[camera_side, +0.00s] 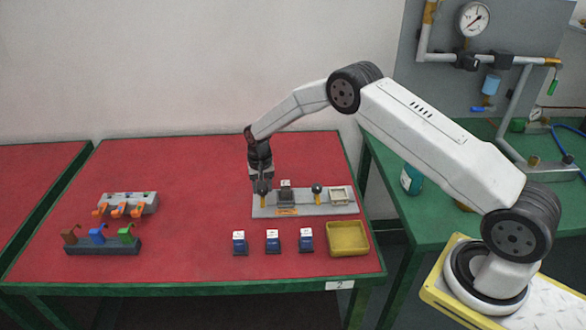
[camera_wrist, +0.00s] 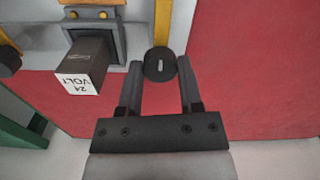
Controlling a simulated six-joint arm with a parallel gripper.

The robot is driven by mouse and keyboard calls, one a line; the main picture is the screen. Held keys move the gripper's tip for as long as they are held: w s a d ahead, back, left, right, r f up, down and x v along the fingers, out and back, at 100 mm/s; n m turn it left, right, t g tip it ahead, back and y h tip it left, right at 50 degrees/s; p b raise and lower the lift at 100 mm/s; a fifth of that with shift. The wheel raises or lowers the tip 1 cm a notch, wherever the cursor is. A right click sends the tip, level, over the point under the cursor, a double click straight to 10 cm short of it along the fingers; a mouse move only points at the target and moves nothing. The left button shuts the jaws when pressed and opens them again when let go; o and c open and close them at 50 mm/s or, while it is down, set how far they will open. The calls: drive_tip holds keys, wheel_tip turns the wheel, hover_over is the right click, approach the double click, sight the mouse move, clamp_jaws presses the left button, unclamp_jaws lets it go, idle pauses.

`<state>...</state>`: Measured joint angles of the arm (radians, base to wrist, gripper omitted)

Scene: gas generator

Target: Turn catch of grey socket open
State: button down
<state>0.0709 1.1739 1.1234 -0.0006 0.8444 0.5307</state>
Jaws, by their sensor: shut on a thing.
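The grey socket (camera_side: 286,198) sits on a light grey base plate (camera_side: 300,211). In the wrist view the socket (camera_wrist: 120,35) holds a dark block marked 24 VOLT (camera_wrist: 85,65). A catch with a yellow arm (camera_wrist: 165,20) and a round black knob (camera_wrist: 160,64) stands beside the socket. My gripper (camera_side: 262,190) is over the left end of the plate, and in the wrist view its fingers (camera_wrist: 159,75) are shut on that knob, one on each side. In the side view the gripper hides most of this catch.
A second black-knobbed catch (camera_side: 317,190) and a pale socket (camera_side: 339,195) are on the same plate. Several small blue blocks (camera_side: 273,241) and a yellow tray (camera_side: 347,238) lie in front. Two racks with coloured parts (camera_side: 125,205) stand at left. The red table between is clear.

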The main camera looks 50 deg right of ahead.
drive_tip(key=shift+c, duration=1.3)
unclamp_jaws()
drive_tip(key=shift+r, duration=0.1)
wheel_tip(320, 180, up, 7)
drive_tip(key=shift+r, duration=0.35)
drive_tip(key=shift+s+a+r, duration=0.1)
drive_tip(key=shift+s+r, duration=0.2)
drive_tip(key=shift+r, duration=0.1)
drive_tip(key=s+a+r+n+t, duration=0.1)
drive_tip(key=s+a+r+n, duration=0.1)
drive_tip(key=s, duration=1.2)
drive_tip(key=s+a+r+n+t, duration=0.1)
drive_tip(key=s+r+n, duration=0.3)
drive_tip(key=s, duration=1.1)
drive_tip(key=shift+a+r+n+t, duration=0.3)
drive_tip(key=shift+a+r+n, duration=0.15)
drive_tip(key=shift+r, duration=0.25)
